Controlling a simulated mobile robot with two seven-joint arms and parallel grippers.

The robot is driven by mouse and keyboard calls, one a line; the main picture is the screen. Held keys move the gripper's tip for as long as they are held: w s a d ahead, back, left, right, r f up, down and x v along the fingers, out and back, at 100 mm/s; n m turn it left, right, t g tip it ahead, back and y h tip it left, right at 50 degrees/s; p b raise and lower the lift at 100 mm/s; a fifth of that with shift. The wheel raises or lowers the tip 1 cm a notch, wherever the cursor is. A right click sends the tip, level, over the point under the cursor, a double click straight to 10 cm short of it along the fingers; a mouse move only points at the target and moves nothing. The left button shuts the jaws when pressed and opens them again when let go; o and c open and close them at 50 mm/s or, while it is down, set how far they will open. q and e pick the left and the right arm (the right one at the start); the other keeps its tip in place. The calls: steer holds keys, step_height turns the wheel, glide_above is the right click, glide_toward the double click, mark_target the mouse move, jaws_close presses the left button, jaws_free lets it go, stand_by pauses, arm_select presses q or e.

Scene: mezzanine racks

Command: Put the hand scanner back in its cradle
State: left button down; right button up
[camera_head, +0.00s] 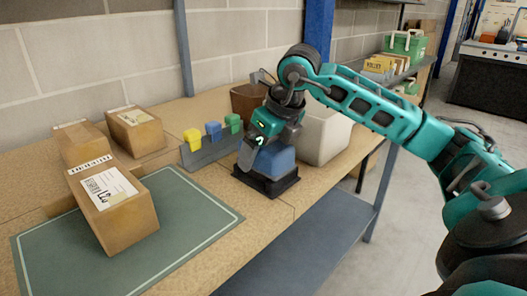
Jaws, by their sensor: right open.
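A blue block-like body (281,163) stands in a black square base (266,186) near the bench's front edge, partly hidden behind my right gripper. I cannot tell for sure whether these are the scanner and its cradle. My right gripper (257,160) is open and points down, in front of the blue body in the picture. Whether it touches the body cannot be told. No other clear hand scanner shows. My left gripper is out of view.
Yellow (193,138), blue (214,131) and green (233,123) blocks stand in a grey rack (209,150). A brown bin (246,101) and a white bin (325,135) stand behind the gripper. A labelled carton (125,215) lies on the green mat (187,220), whose right part is clear.

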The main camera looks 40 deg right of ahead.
steer(key=p+v, duration=0.2)
steer(key=v, duration=0.8)
steer(key=shift+s+r, duration=0.15)
steer(key=shift+r, duration=0.1)
steer(key=shift+s+r, duration=0.3)
steer(key=shift+r, duration=0.3)
